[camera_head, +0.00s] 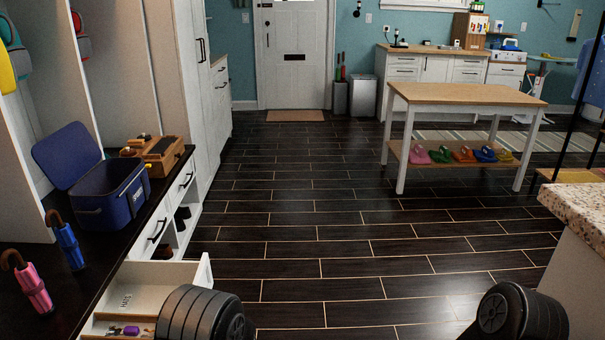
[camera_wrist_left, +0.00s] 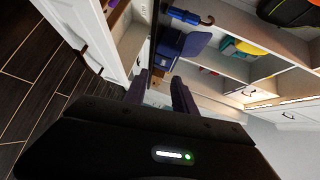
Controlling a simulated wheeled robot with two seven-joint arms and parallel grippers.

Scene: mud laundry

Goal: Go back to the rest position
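My left gripper (camera_wrist_left: 160,80) shows in the left wrist view, its two dark fingers apart with nothing visible held between them. It points toward the bench and cubby area. In the head view only black rounded parts of my two arms show at the bottom edge, one at the left and one at the right. Neither gripper shows there, and my right gripper is in no view.
An open drawer (camera_head: 158,279) juts out at the lower left, close to my left arm. A blue cooler (camera_head: 112,194) and umbrellas (camera_head: 66,244) rest on the bench. A granite counter (camera_head: 580,205) stands at right. The middle floor (camera_head: 300,240) is clear up to the wooden table (camera_head: 465,94).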

